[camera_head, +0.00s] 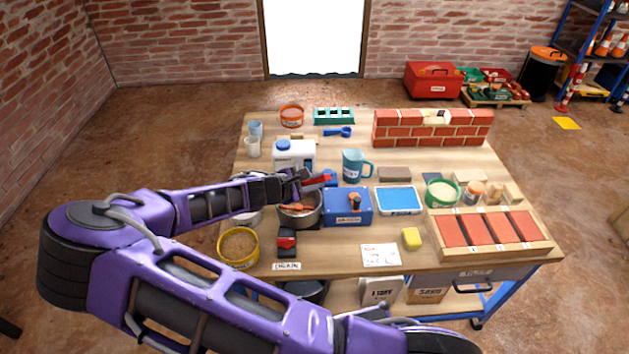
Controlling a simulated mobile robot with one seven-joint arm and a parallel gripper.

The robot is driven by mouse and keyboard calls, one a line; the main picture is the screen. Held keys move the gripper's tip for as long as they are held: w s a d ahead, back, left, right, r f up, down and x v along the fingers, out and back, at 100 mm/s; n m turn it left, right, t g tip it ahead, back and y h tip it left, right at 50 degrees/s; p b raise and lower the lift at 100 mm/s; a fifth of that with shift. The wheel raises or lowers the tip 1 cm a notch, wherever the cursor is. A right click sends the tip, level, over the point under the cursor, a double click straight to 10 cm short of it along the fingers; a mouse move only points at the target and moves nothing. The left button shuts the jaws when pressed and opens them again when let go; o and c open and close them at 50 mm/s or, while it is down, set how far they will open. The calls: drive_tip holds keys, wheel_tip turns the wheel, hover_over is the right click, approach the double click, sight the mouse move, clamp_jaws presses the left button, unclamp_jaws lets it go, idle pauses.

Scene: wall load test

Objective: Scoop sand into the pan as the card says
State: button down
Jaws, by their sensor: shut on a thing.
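My gripper (298,184) is above the metal pan (316,219), at the middle left of the bench. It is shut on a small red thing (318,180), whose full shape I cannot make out. An orange-brown thing (297,208) shows in the pan; I cannot tell whether it is loose or part of a tool. A yellow-rimmed tub of brown sand (238,246) stands at the front left. A white card (380,255) lies at the front middle, its writing too small to read. A blue scoop (338,132) lies at the back.
A blue box (347,208) stands right of the pan, and a white jug (293,153) behind it. A red-and-black object (286,243) is in front. A brick wall (432,128) stands at the back right, a brick tray (488,231) at the front right.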

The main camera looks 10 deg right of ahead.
idle(0.3)
wheel_tip(320, 180, up, 4)
drive_tip(key=p, duration=0.3)
idle(0.5)
